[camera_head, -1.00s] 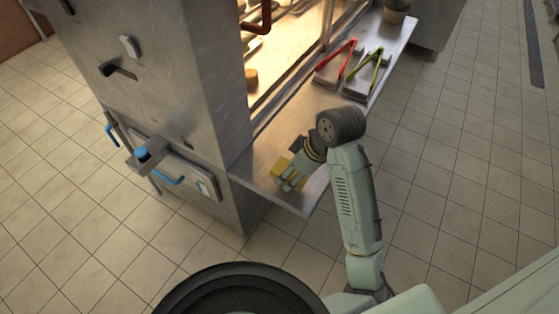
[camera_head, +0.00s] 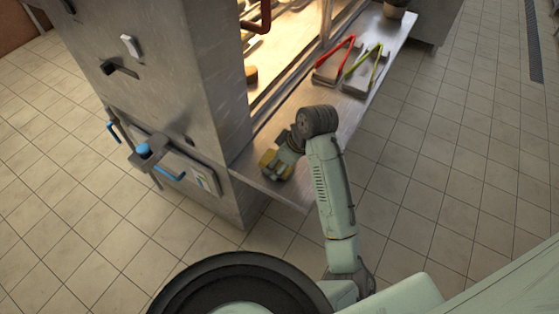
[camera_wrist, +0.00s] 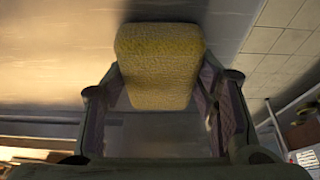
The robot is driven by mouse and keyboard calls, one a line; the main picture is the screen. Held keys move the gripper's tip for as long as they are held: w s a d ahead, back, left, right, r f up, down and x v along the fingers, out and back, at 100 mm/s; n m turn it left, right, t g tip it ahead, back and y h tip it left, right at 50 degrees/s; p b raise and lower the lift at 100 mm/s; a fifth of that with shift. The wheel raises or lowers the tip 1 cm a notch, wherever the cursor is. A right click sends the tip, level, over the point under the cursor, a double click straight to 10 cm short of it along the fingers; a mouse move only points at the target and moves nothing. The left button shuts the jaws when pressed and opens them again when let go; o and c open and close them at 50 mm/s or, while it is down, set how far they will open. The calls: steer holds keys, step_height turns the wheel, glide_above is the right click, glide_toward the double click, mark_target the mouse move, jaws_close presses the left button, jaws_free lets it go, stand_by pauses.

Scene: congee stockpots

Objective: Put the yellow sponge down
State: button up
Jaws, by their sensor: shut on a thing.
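The yellow sponge (camera_wrist: 160,62) is held between the fingers of my gripper (camera_wrist: 163,95) in the wrist view. It fills the upper middle of that view, with the metal shelf behind it. I cannot tell whether the sponge touches the shelf.
Red tongs (camera_head: 336,58) and yellow-green tongs (camera_head: 362,62) rest on metal holders farther along the shelf. A container (camera_head: 395,8) stands at the far end. The steel cabinet (camera_head: 190,80) borders the shelf on the left. Shelf between gripper and tongs is clear.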

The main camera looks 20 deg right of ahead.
steer(key=shift+f+b, duration=0.4)
steer(key=shift+b, duration=0.05)
steer(key=shift+o, duration=0.2)
steer(key=shift+s+f, duration=0.1)
steer(key=shift+f, duration=0.15)
steer(key=o, duration=0.7)
steer(key=shift+a, duration=0.1)
steer(key=o, duration=0.4)
steer(key=shift+f, duration=0.1)
